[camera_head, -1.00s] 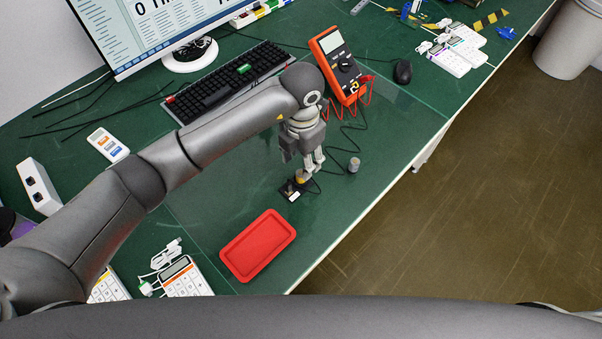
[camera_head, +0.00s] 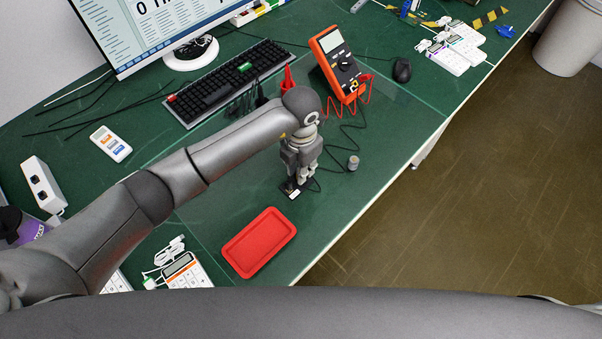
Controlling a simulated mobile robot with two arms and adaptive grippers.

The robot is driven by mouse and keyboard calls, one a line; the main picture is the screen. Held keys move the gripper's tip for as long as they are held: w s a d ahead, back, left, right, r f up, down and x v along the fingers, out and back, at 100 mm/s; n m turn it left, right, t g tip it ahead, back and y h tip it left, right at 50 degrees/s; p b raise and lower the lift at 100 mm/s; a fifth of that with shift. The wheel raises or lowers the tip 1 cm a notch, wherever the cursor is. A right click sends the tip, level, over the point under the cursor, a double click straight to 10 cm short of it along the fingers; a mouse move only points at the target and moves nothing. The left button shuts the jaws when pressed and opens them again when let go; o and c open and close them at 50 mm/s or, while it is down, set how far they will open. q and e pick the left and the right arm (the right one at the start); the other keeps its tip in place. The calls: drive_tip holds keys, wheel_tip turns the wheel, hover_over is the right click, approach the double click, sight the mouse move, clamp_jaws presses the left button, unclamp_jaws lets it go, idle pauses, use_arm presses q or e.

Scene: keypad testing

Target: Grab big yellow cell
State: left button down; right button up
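My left arm reaches in from the left. Its gripper (camera_head: 297,178) points down over a small black holder (camera_head: 292,190) with a white patch on the green table. The fingers and hand cover the spot at the holder. No yellow cell shows clearly now, and I cannot tell whether the fingers are closed on it. A small grey cylinder (camera_head: 353,163) stands apart to the right of the gripper. My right gripper is not in view.
A red tray (camera_head: 258,243) lies in front of the gripper, near the table edge. An orange multimeter (camera_head: 340,66) with red and black leads stands behind. A black keyboard (camera_head: 225,84) is at back left. White keypads (camera_head: 187,272) lie at front left.

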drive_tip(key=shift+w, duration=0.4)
use_arm(q)
drive_tip(key=shift+r, duration=0.1)
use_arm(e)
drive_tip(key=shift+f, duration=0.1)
